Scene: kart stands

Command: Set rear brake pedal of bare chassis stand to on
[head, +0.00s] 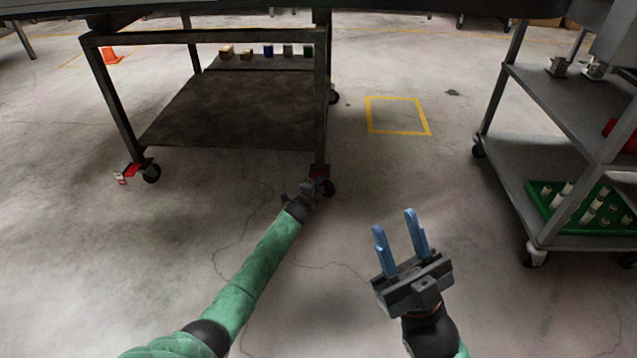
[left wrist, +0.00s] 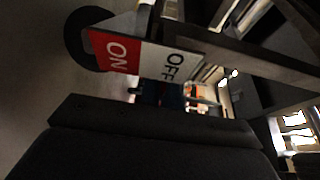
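The bare chassis stand (head: 215,38) is a dark metal frame on casters with a lower shelf. A brake pedal with a red ON half and a white OFF half (left wrist: 140,52) fills the upper left of the left wrist view, beside a dark wheel (left wrist: 88,35). My left gripper (head: 314,188) is low at the stand's near right caster (head: 327,188), close to the pedal there. Its fingers are mostly hidden, and contact with the pedal cannot be told. My right gripper (head: 397,232) is open and empty above bare floor, with two blue fingers apart.
Another caster with a red-and-white pedal (head: 128,173) is at the stand's near left leg. A grey cart (head: 540,130) with a green tray (head: 533,197) stands right. The floor between is clear.

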